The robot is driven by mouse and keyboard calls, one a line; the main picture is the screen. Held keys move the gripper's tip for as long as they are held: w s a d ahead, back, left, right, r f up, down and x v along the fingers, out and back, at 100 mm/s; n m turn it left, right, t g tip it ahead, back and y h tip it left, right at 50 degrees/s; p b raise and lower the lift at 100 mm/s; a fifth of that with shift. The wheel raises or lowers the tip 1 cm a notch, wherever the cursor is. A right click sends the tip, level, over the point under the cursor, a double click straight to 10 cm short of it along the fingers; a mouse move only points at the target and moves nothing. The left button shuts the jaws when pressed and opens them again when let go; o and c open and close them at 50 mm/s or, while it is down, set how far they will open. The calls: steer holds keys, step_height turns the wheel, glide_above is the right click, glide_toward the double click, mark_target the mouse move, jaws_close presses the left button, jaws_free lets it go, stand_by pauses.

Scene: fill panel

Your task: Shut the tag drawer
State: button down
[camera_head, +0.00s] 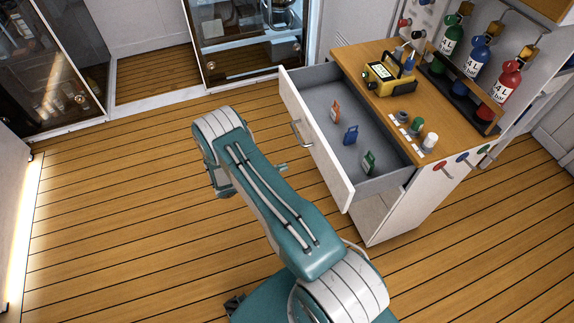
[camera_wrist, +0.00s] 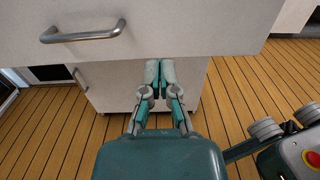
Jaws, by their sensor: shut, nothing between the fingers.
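The tag drawer (camera_head: 316,140) is pulled far out of the wooden-topped cabinet in the head view. Orange, blue and green tags stand inside it. Its white front also fills the top of the wrist view (camera_wrist: 185,35), with a grey bar handle (camera_wrist: 83,32) at upper left. My gripper (camera_wrist: 160,64) is shut and empty, its fingertips by the lower edge of the drawer front and to the right of the handle. I cannot tell whether they touch the front.
The cabinet top (camera_head: 350,58) carries a yellow device (camera_head: 388,76), small fittings and a white cap. Green, blue and red bottles (camera_head: 507,82) stand in a rack at the back right. Open plank floor (camera_head: 110,200) lies left of the drawer.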

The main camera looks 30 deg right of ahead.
mark_target(321, 156)
steer(key=x, duration=1.1)
steer(key=shift+s+d, duration=0.15)
steer(key=shift+d, duration=0.2)
steer(key=x, duration=2.4)
steer(key=shift+s+d, duration=0.1)
steer(key=shift+s, duration=0.1)
steer(key=shift+d, duration=0.15)
steer(key=shift+d+r, duration=0.1)
steer(key=shift+r, duration=0.05)
steer(key=shift+w+a, duration=0.2)
steer(key=shift+a, duration=0.1)
steer(key=v, duration=1.3)
steer(key=shift+a+f, duration=0.3)
steer(key=shift+a, duration=0.1)
